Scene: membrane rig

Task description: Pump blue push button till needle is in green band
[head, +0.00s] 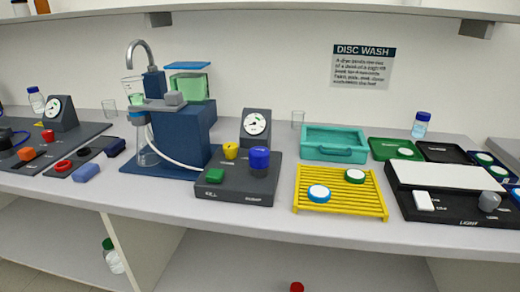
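The blue push button (260,158) is a round cap standing up on the right part of a dark grey control box (235,197). A dial gauge (255,124) with a white face stands just behind the box. Its needle and any green band are too small to read for certain. Neither of my grippers is in view, and nothing touches the blue button.
A blue filter rig (182,135) with a tap and tubing stands left of the box. A yellow rack (340,192) with two round dishes is to its right, with a teal tray (334,143) behind. A second gauge (56,111) stands far left. A shelf runs overhead.

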